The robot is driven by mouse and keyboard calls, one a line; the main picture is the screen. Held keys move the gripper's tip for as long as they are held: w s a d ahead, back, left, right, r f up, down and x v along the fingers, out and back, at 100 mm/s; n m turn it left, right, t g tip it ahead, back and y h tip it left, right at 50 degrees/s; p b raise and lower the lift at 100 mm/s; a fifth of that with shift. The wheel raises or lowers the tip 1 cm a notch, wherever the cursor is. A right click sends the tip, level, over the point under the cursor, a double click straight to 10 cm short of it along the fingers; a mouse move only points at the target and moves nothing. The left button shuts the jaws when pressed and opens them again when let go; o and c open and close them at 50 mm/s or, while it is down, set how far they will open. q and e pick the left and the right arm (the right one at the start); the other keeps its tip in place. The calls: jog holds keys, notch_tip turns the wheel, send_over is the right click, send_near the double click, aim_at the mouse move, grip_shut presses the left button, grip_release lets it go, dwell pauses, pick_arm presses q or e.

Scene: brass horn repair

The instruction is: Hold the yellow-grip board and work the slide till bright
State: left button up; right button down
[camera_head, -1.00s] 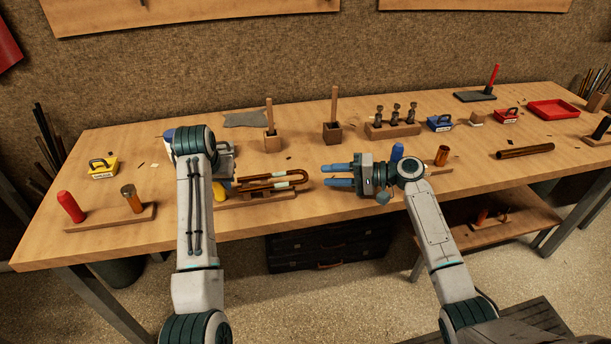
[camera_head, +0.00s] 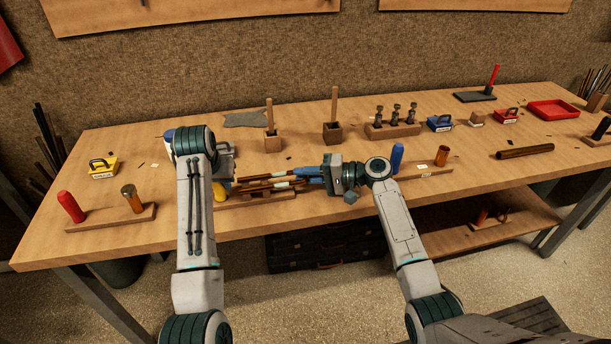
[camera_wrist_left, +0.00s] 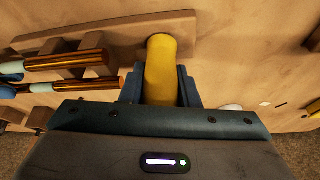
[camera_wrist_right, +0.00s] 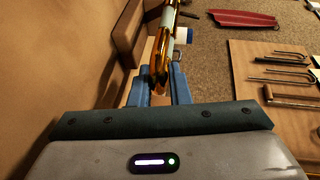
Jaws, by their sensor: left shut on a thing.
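The wooden board (camera_head: 258,199) lies along the table's front edge, with the yellow grip (camera_head: 219,192) at its left end. My left gripper (camera_wrist_left: 160,85) is shut on the upright yellow grip (camera_wrist_left: 160,60). The brass slide (camera_head: 262,182), a U-shaped tube with pale bands, rests on the board's supports; its tube ends also show in the left wrist view (camera_wrist_left: 75,60). My right gripper (camera_head: 305,174) is at the slide's right end. Its fingers lie on either side of the brass in the right wrist view (camera_wrist_right: 160,88); whether they press on it cannot be told.
A blue grip (camera_head: 397,157) and a short copper tube (camera_head: 442,155) stand on another board to the right. A red grip (camera_head: 70,206) stands at the left. Wooden pots with sticks (camera_head: 333,131) stand behind the slide.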

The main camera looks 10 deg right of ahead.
aim_at(292, 187)
jog(key=shift+a+f, duration=0.15)
jog(key=shift+a, duration=0.8)
jog(key=shift+a+f, duration=0.1)
jog(key=shift+a, duration=0.85)
jog(key=c, duration=1.4)
grip_release()
jog(key=shift+c, duration=0.2)
jog(key=v, duration=1.2)
jog(key=shift+r, duration=0.15)
